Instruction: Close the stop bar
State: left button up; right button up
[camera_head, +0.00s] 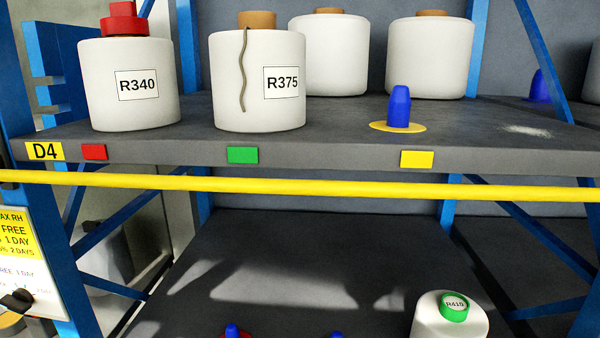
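The stop bar is the long yellow bar (330,186) that runs across the whole picture, nearly level, in front of the rack and just below the upper shelf's front edge. Both its ends run to the picture's edges, so I cannot see how the right end is held. A dark fitting (7,165) shows beside its left end at the picture's edge. Neither of my grippers can be made out in this view.
The upper shelf (330,155) carries white bobbins R340 (130,105) and R375 (255,60), two more behind, and an empty blue peg (399,105). Below are a green-topped bobbin (435,322) and blue pegs. A small dark piece (17,301) sits at the lower left.

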aim_at(182, 182)
jog(key=k+j, duration=0.1)
jog(key=k, duration=0.9)
